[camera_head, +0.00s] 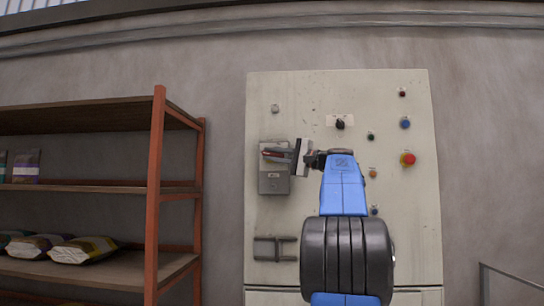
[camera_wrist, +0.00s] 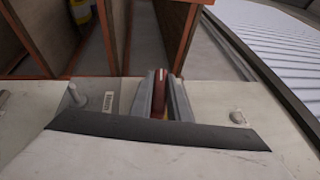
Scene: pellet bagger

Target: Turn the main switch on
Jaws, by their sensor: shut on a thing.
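The main switch appears to be the grey switch box (camera_head: 274,186) on the left part of the pale panel. A red handle (camera_head: 270,153) shows at its upper part, partly hidden by my gripper. My gripper (camera_head: 277,154) reaches it from the right. In the wrist view the red handle (camera_wrist: 159,90) stands between the two grey fingers of my gripper (camera_wrist: 163,88), which are shut on it. A bit of yellow shows beside the handle there. The handle's exact angle is hard to tell.
The panel (camera_head: 300,100) also carries a black rotary knob (camera_head: 340,124), a red button on yellow (camera_head: 408,160), a blue button (camera_head: 405,123) and a bracket-like handle (camera_head: 275,249) below the box. An orange-framed shelf (camera_head: 155,200) with bags stands at the left.

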